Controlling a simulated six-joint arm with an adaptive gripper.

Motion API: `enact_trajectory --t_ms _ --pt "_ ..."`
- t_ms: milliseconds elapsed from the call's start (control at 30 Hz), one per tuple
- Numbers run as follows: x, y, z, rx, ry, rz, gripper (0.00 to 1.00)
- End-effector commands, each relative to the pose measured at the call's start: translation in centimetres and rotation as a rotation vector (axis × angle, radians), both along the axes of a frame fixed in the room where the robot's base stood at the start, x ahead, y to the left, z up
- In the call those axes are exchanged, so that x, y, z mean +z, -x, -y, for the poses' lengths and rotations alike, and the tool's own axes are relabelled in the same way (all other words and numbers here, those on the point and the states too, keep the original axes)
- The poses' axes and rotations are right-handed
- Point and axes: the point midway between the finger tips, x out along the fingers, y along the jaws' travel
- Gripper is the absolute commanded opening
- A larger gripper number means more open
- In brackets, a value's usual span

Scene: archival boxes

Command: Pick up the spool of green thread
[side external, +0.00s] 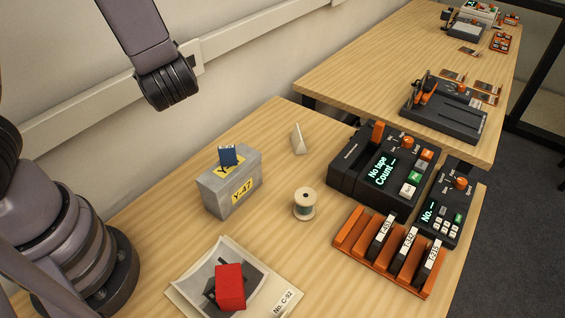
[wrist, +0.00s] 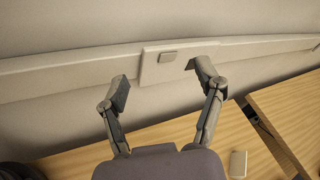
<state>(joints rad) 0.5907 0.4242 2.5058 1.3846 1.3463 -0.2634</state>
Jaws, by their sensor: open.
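A small pale spool (side external: 304,204) stands upright on the wooden table in the side external view, right of the grey box. The thread wound on it looks dull grey-green. My gripper (wrist: 161,80) shows in the wrist view with its two fingers spread wide and nothing between them. It faces the wall, above the table's back edge. The spool is not visible in the wrist view. In the side external view my fingers are out of frame, so the exact gap to the spool cannot be told.
A grey box (side external: 232,189) labelled Y-47 holds a blue piece (side external: 227,155). A red block (side external: 230,287) lies on a paper sheet (side external: 258,269). A pale wedge (side external: 298,139) stands behind the spool. A black console (side external: 350,178) and orange rack (side external: 350,235) are to the right.

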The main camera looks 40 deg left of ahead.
Motion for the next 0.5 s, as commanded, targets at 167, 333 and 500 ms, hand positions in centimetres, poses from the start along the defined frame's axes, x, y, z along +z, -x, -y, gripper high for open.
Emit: enact_trajectory --t_ms 167,333,500 --pt "-6.4 -4.4 8.7 -0.519 -0.27 -0.119 0.68" --pt "-14.9 -3.5 17.5 -1.013 -0.394 -0.219 0.68" --pt "-21.6 0.3 22.3 -1.35 -0.407 -0.304 0.68"
